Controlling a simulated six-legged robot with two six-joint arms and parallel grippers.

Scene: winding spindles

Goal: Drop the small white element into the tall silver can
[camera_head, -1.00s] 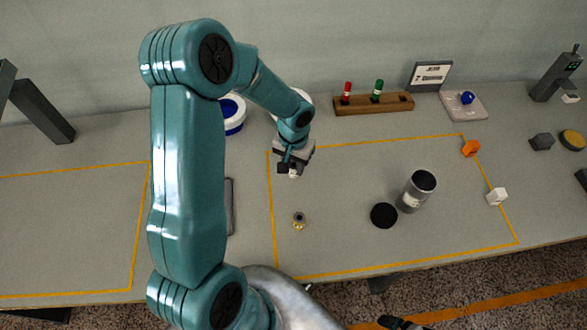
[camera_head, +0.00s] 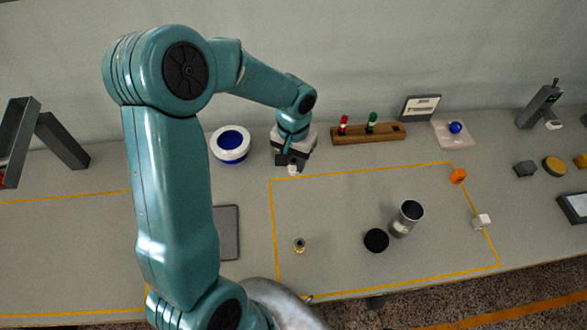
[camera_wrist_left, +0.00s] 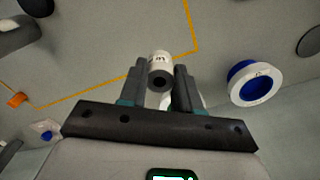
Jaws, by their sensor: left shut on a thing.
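The small white element (camera_head: 293,169) is held between the fingers of my left gripper (camera_head: 291,163). In the left wrist view the element (camera_wrist_left: 160,62) shows as a short white cylinder with dark print and a dark end, between the two fingers of the left gripper (camera_wrist_left: 160,80). The tall silver can (camera_head: 400,226) stands upright with its dark open top showing, to the right of and nearer than the left gripper, well apart from it. A black round lid-like disc (camera_head: 376,240) lies beside the can. My right gripper is not in view.
A white and blue bowl (camera_head: 230,146) stands left of the gripper. A wooden rack (camera_head: 369,134) with red and green pieces is at the back. A small brass piece (camera_head: 299,246), an orange block (camera_head: 458,176) and a white cube (camera_head: 482,221) lie around the yellow-outlined area, mostly clear.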

